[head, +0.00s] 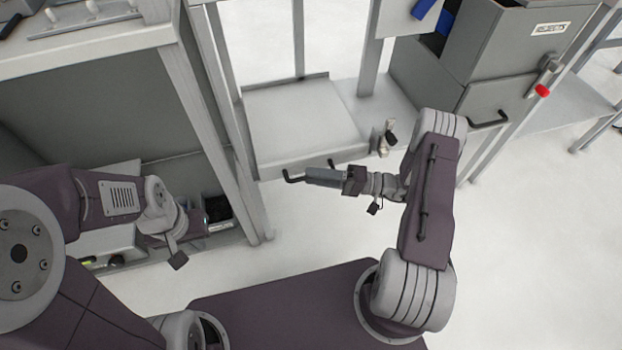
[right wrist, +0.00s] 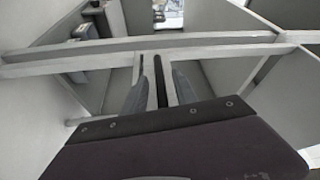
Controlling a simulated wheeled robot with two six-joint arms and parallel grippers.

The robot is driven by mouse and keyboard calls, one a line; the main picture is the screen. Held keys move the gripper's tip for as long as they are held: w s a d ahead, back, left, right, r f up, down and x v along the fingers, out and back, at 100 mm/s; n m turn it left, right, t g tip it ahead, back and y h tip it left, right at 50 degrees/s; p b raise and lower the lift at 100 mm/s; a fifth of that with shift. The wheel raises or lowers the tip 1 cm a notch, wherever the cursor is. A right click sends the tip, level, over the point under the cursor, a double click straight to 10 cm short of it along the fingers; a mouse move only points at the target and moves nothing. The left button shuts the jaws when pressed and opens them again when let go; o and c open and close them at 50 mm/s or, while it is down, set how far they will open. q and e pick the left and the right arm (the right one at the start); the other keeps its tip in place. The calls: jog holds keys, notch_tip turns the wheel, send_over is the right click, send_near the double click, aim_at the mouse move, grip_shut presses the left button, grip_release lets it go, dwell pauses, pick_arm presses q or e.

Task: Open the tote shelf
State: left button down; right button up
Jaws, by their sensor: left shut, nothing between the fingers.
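The tote shelf, a pale grey pull-out platform (head: 300,125), sits low between grey posts in the middle of the head view. A dark bar handle (head: 292,179) is on its front edge, partly hidden behind my right gripper (head: 318,177). In the right wrist view the fingers of my right gripper (right wrist: 159,92) stand apart, with the dark handle bar (right wrist: 158,75) between them. I cannot tell whether they touch it. My left gripper (head: 216,209) is shut and empty at the left, by the lower shelf of the workbench.
A grey workbench (head: 90,45) stands at the left, with a small dark bin (head: 222,222) on its lower shelf. A grey cabinet (head: 505,60) with a black handle and a red knob (head: 542,90) stands at the right. The white floor (head: 530,220) at the right is clear.

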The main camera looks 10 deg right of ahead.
jog(key=shift+w+a, duration=0.25)
jog(key=shift+a, duration=0.35)
grip_shut()
dwell(1.0)
